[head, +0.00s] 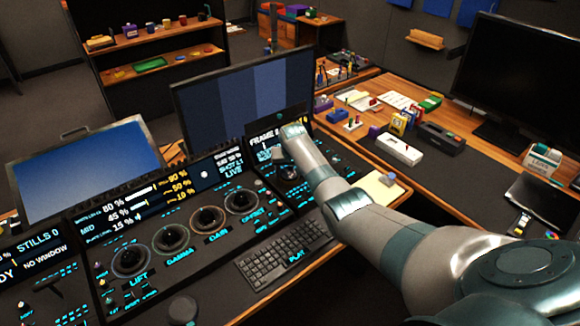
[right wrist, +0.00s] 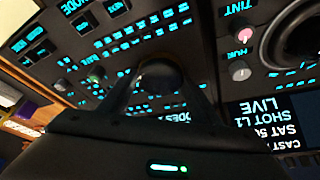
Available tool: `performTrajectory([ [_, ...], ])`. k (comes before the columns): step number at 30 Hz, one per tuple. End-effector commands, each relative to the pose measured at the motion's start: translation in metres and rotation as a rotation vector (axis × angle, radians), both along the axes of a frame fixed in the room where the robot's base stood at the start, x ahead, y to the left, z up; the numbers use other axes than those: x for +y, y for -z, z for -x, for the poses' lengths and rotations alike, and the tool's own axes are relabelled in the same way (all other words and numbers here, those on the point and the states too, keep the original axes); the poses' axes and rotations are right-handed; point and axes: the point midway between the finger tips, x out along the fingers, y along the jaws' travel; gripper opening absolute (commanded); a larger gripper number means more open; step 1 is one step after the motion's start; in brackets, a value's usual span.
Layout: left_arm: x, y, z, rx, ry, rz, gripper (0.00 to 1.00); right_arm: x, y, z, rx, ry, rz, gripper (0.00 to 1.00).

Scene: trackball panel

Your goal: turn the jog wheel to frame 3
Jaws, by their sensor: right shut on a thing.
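The jog wheel (right wrist: 161,75) shows in the right wrist view as a dark round knob on a black panel with lit cyan labels. My right gripper (right wrist: 160,88) is shut on it, one dark finger on each side. My left gripper is not in view.
A keyboard (head: 284,254) lies in front. A large monitor (head: 245,90) stands behind the panel. The side desk on the right holds a white box (head: 399,149) and several small items.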

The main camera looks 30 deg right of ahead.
Motion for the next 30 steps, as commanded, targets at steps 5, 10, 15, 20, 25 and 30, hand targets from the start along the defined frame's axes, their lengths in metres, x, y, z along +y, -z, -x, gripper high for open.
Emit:
performTrajectory([
  [5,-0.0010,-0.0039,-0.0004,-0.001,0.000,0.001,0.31,0.0017,-0.0005,-0.0011,0.000,0.140,-0.002,0.34],
  [10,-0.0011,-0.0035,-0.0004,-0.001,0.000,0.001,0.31,0.0022,0.0003,-0.0015,-0.001,0.238,-0.001,0.34],
  [15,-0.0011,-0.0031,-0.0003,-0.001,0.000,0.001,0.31,0.0017,0.0000,-0.0017,0.000,0.294,-0.001,0.34],
  [20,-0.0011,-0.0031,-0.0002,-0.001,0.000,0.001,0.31,0.0012,-0.0003,-0.0016,-0.001,0.314,0.000,0.34],
  [25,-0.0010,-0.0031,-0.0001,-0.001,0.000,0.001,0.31,0.0011,-0.0003,-0.0016,-0.001,0.316,0.001,0.34],
  [30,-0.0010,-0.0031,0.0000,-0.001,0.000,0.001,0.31,0.0011,-0.0004,-0.0016,-0.001,0.316,0.000,0.59],
])
